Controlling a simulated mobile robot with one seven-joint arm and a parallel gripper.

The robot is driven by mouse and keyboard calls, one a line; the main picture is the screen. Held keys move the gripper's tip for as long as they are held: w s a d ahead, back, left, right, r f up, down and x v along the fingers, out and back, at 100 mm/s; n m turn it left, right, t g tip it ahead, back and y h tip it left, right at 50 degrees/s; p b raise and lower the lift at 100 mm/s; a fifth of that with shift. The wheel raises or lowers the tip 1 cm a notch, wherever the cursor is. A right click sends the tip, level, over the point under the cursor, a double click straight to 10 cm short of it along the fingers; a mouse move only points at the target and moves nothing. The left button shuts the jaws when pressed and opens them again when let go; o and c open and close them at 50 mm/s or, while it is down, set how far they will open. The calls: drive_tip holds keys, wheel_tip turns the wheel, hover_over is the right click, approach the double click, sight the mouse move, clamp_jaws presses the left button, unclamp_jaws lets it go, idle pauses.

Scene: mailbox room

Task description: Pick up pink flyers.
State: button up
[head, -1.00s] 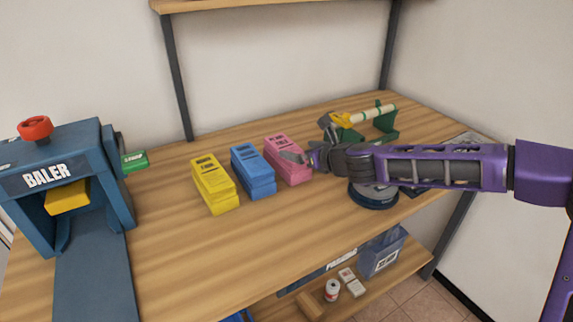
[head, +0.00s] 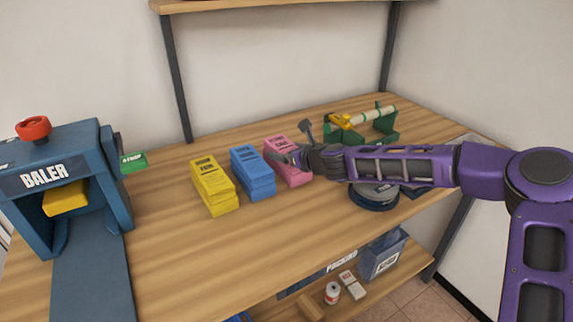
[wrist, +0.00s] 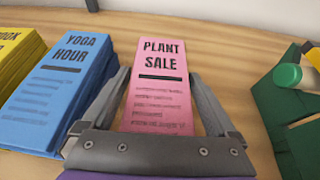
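The pink flyers (head: 284,150) lie in a stack on the wooden bench, at the right end of a row of stacks. In the wrist view the top pink flyer (wrist: 160,90) reads "PLANT SALE". My gripper (head: 290,142) is open and spread at the pink stack. In the wrist view its two fingers (wrist: 158,74) lie one along each long side of the stack, close to its edges. I cannot tell whether they touch it. The near part of the stack is hidden behind the gripper's palm.
Blue flyers (head: 252,175) marked "YOGA HOUR" lie just left of the pink ones, with yellow flyers (head: 213,190) beyond. A blue baler (head: 95,155) stands at the left. A green holder with a roll (head: 375,113) stands at the right.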

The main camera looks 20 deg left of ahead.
clamp_jaws()
drive_tip(key=shift+r, duration=0.1)
